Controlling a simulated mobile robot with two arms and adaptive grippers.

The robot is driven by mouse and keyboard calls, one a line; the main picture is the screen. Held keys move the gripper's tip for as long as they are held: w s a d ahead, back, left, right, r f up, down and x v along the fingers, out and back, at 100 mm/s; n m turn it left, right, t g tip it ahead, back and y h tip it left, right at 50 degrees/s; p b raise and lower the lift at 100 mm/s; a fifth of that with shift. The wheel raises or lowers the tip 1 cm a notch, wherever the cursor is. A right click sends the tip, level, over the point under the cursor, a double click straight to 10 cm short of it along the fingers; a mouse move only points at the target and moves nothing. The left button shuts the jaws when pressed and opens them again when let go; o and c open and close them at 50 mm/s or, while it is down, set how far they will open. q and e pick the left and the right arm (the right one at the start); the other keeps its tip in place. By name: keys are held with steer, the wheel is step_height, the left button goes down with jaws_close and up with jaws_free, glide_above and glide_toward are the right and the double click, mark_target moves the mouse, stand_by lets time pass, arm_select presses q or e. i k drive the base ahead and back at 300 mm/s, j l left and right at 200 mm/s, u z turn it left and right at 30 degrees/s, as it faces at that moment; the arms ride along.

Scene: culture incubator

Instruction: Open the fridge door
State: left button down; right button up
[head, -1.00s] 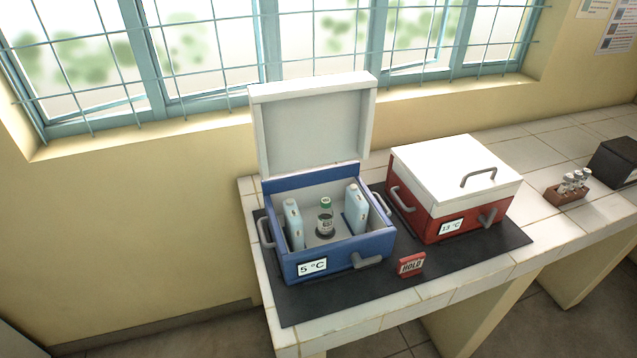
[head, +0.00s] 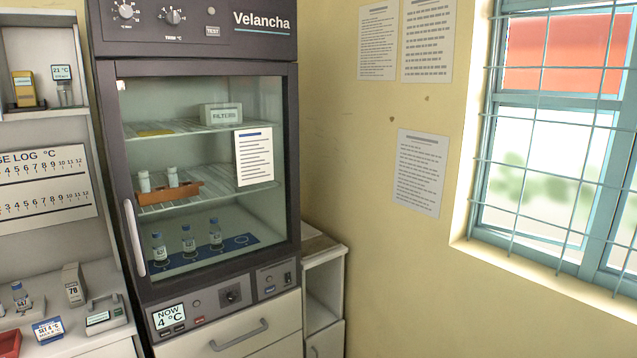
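The fridge (head: 195,55), a dark grey Velancha unit, stands left of the middle in the head view. Its glass door (head: 295,160) is shut. A white vertical handle (head: 134,238) is on the door's left edge. Through the glass I see wire shelves with a FILTERS box (head: 221,114), an orange rack (head: 168,194) with two small vials, and several bottles (head: 188,240) on a blue mat. A paper sheet (head: 254,157) hangs on the glass. The display below (head: 169,317) reads NOW 4 °C. Neither of my grippers is in view.
On the left, a bench (head: 88,345) holds a bottle (head: 21,297), a SET 4 °C card (head: 48,330) and a grey device (head: 105,314) near the fridge. A low white cabinet (head: 325,290) stands right of the fridge. A barred window (head: 560,150) is at far right.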

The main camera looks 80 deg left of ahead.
mark_target(253, 153)
steer(key=u, duration=3.3)
